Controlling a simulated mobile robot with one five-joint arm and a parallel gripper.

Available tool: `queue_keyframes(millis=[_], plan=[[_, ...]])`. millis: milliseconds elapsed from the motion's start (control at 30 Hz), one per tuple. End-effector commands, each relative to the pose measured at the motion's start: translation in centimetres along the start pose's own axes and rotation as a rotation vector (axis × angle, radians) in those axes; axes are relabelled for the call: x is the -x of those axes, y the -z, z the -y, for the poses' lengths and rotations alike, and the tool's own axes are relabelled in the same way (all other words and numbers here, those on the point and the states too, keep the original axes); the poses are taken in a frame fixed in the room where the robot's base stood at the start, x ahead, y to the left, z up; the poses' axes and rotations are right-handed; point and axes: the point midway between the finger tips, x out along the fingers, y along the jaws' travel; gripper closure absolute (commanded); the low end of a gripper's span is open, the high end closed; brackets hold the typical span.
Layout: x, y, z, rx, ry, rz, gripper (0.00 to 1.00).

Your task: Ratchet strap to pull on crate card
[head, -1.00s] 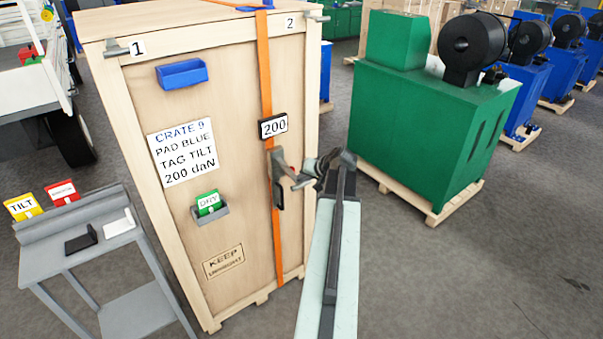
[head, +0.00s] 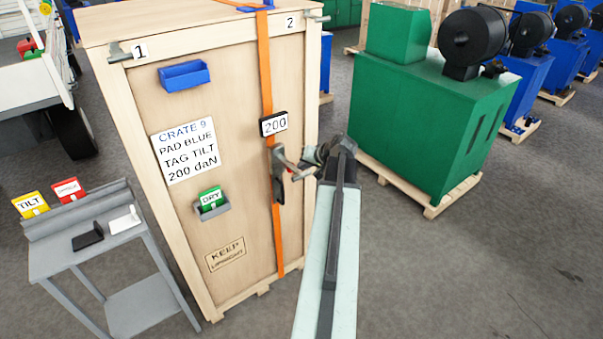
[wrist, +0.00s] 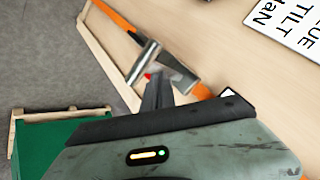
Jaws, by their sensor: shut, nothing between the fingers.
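The ratchet (head: 278,190) sits on the orange strap (head: 265,65) that runs down the crate front (head: 225,130). Its grey handle (head: 284,160) sticks out to the right; it also shows in the wrist view (wrist: 143,62). My gripper (head: 312,158) is shut and empty beside the handle's outer end; whether they touch is unclear. In the wrist view my fingers (wrist: 157,85) point at the handle area. The crate card (head: 184,151) reads CRATE 9, PAD BLUE, TAG TILT, 200 daN. The black display (head: 273,124) above the ratchet reads 200. A blue pad (head: 255,7) lies under the strap on top.
A green DRY tag (head: 210,197) sits in a grey holder (head: 213,211) on the crate. A blue bin (head: 184,75) is above. A stand (head: 100,238) at left carries a yellow TILT tag (head: 31,203) and a red tag (head: 68,190). Green machine (head: 430,120) at right; floor between is clear.

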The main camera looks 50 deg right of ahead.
Motion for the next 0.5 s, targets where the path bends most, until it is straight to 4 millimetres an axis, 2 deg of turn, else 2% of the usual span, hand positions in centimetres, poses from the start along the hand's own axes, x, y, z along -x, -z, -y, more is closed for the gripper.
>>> queue_keyframes(millis=[167, 500], plan=[[0.5, 0.4, 0.4, 0.000, 0.000, 0.000, 1.00], [3.0, 2.2, 2.2, 0.000, 0.000, 0.000, 1.00]])
